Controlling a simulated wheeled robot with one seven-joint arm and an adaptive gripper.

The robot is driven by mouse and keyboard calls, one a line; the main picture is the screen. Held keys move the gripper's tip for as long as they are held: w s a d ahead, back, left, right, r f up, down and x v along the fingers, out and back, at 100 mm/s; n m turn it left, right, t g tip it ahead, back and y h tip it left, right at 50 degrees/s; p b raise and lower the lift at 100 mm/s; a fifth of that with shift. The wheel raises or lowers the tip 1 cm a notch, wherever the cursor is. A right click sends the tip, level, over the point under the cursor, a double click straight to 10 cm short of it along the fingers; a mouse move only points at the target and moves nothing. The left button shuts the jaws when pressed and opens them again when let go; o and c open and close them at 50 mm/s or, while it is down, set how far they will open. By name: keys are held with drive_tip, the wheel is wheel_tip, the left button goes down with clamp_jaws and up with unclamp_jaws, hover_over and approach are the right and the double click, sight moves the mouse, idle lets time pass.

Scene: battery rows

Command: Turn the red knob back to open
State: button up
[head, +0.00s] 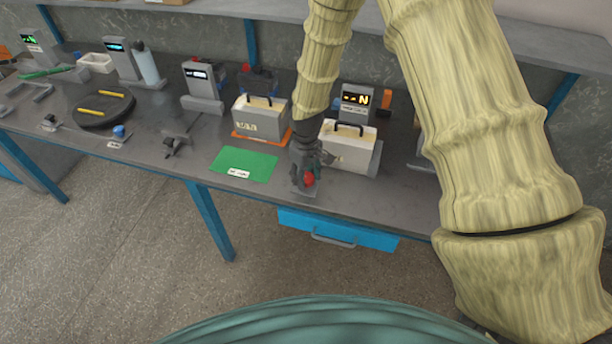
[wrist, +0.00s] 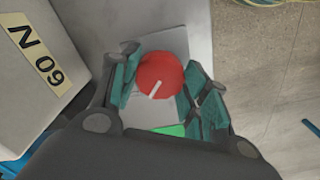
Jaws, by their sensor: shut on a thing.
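The red knob (head: 309,180) is near the front edge of the bench, at the lower end of my gripper in the head view. In the wrist view the red knob (wrist: 160,75) is round, with a white pointer line slanting from its middle toward the lower left. It sits on a pale plate (wrist: 168,45). My gripper (head: 306,178) points down over it. In the wrist view my gripper's teal-padded fingers (wrist: 158,88) are on both sides of the knob, shut on it. A green patch (wrist: 170,130) shows just below the knob.
A pale battery box labelled N 09 (wrist: 25,75) stands close beside the knob; in the head view this box (head: 345,150) has a black handle. Another box (head: 258,118) stands on an orange mat. A green mat (head: 244,163) lies left of my gripper. A blue drawer (head: 340,231) is below.

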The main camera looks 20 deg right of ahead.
drive_tip(key=n, duration=0.3)
drive_tip(key=shift+n, duration=0.4)
drive_tip(key=n, duration=0.3)
drive_tip(key=shift+d+n, duration=0.1)
drive_tip(key=shift+n, duration=0.2)
drive_tip(key=n+p, duration=0.1)
drive_tip(key=n, duration=0.5)
drive_tip(key=shift+p, duration=0.35)
drive_tip(key=n+p, duration=0.2)
drive_tip(key=n, duration=0.4)
drive_tip(key=shift+r+n, duration=0.1)
drive_tip(key=shift+n, duration=0.3)
drive_tip(key=n+p, duration=0.3)
drive_tip(key=n, duration=0.3)
drive_tip(key=shift+w, duration=0.1)
drive_tip(key=shift+n, duration=0.3)
drive_tip(key=o, duration=1)
